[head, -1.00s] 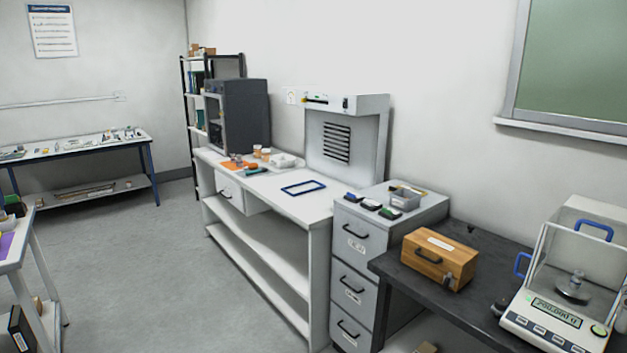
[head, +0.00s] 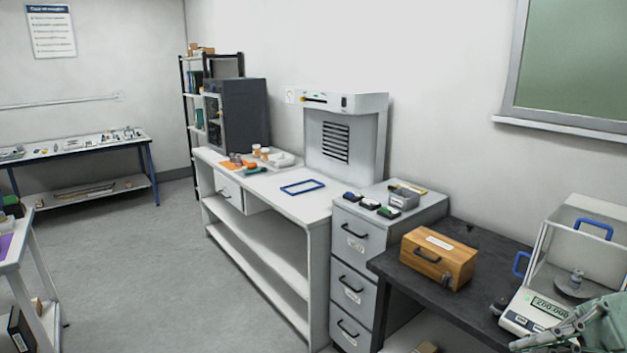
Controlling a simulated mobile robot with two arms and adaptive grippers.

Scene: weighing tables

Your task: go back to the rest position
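My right gripper (head: 553,338) has come into the head view at the bottom right corner, in front of the analytical balance (head: 521,323). Its grey-green fingers point left and cover part of the balance's front panel. I cannot tell whether it is open or shut, and nothing is clearly visible in it. My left gripper is not in view. The balance stands on the dark table (head: 473,310) with a metal weight (head: 576,280) on its pan, inside the glass draft shield. Its display reads about 200.000.
A wooden box (head: 438,258) with a handle sits left of the balance. A grey drawer cabinet (head: 345,270) and a white bench (head: 318,211) with a blue frame (head: 303,187) stand further left. The grey floor (head: 130,270) at left is clear.

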